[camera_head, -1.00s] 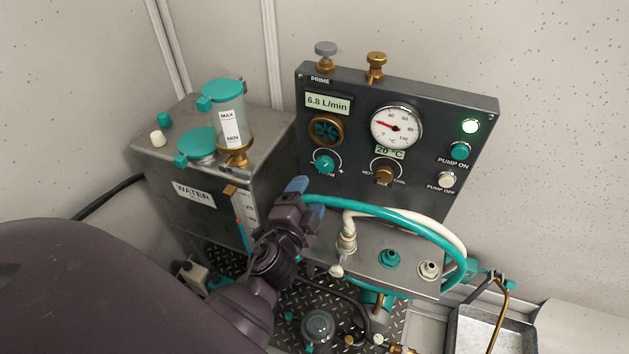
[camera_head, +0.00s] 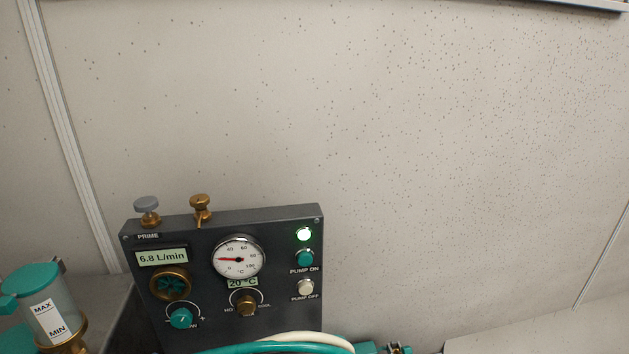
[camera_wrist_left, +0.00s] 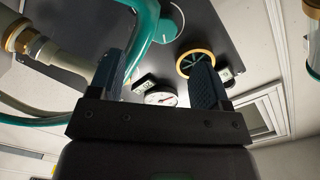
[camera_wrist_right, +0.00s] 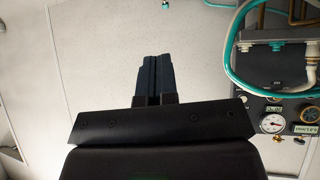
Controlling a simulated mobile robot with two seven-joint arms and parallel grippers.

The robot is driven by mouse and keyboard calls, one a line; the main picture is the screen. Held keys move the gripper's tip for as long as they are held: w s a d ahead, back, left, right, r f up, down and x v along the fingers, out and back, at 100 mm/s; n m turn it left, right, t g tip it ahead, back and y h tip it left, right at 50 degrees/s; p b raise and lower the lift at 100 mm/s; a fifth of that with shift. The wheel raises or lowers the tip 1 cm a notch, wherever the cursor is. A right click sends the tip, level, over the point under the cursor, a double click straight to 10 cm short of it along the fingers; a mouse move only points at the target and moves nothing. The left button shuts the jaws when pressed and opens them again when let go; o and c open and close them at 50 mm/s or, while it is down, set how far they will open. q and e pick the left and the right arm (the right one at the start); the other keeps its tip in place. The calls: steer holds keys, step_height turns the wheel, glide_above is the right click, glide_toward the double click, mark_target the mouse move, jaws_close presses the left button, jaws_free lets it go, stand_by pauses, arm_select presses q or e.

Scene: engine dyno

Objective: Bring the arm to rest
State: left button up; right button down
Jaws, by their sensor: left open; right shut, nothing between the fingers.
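My left gripper (camera_wrist_left: 160,85) is open in the left wrist view, with nothing between its two fingers. The dark control panel (camera_wrist_left: 215,30) with its teal knob, brass-rimmed round fitting and dial gauge shows beyond the fingers, and a teal hose (camera_wrist_left: 145,40) passes close to the left finger. My right gripper (camera_wrist_right: 152,58) is shut and empty in the right wrist view, in front of a bare pale wall. Neither gripper shows in the head view.
A clear reservoir (camera_head: 46,310) stands at lower left. Hoses (camera_head: 290,345) cross the bottom. The pale wall (camera_head: 420,130) above is clear.

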arm_select(q)
steer(key=s+f+n+g+h+p, duration=0.2)
steer(key=s+n+g+p, duration=0.1)
steer(key=s, duration=0.7)
steer(key=s+d+f+n+g+h+p, duration=0.1)
steer(key=s+p, duration=0.4)
steer(key=s, duration=0.6)
steer(key=shift+f+n+g+h, duration=0.8)
steer(key=shift+n+g+h, duration=0.1)
steer(key=shift+n, duration=0.3)
arm_select(e)
step_height(320, 180, up, 7)
steer(key=shift+s+t, duration=0.2)
steer(key=shift+t, duration=0.2)
steer(key=shift+w+r, duration=0.2)
steer(key=shift+w, duration=0.2)
steer(key=shift+s+f, duration=0.2)
steer(key=shift+s, duration=0.15)
steer(key=shift+w+d+r, duration=0.1)
steer(key=shift+w+d, duration=0.05)
steer(key=shift+w, duration=0.05)
steer(key=shift+w, duration=0.15)
